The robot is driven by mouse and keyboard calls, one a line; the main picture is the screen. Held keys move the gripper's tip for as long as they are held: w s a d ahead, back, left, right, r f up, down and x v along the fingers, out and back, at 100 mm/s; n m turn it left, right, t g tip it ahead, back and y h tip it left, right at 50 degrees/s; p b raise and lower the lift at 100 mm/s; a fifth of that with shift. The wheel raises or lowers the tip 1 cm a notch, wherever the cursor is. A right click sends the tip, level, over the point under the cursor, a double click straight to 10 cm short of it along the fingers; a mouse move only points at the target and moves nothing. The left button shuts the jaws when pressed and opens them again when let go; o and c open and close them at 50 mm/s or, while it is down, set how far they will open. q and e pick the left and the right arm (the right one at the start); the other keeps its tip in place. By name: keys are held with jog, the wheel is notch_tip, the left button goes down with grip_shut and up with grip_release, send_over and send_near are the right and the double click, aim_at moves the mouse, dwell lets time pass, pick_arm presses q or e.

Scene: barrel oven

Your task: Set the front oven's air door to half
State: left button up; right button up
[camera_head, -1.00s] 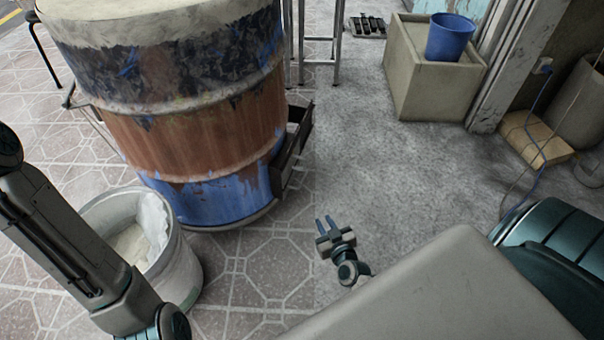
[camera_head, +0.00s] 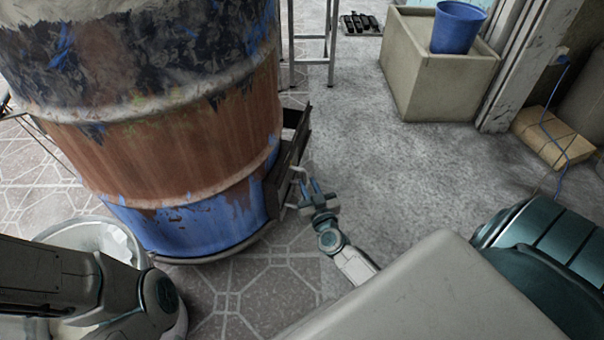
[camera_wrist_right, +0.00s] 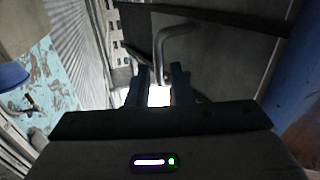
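The front oven is a large barrel (camera_head: 190,140) with blue, rust and dark bands. Its dark metal air door (camera_head: 285,170) is low on the barrel's right side and also shows as a dark panel in the right wrist view (camera_wrist_right: 230,75). A bent light metal handle (camera_wrist_right: 162,52) stands out from it. My right gripper (camera_head: 311,187) is at this handle, fingers pointing at the door. In the right wrist view the fingers (camera_wrist_right: 160,75) are apart, with the handle's lower end between them in the picture; contact is not visible. My left gripper is out of view.
A white bucket (camera_head: 80,232) stands at the lower left, partly behind my left arm. A concrete block (camera_head: 430,85) with a blue pot (camera_head: 457,27) is at the back right. A metal stand (camera_head: 329,45) is behind the oven. The floor right of the door is clear.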

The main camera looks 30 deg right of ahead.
aim_at(305, 178)
jog(key=b+x, duration=0.1)
jog(key=x, duration=0.4)
jog(key=shift+w+d, duration=0.1)
jog(key=shift+w, duration=0.3)
grip_shut()
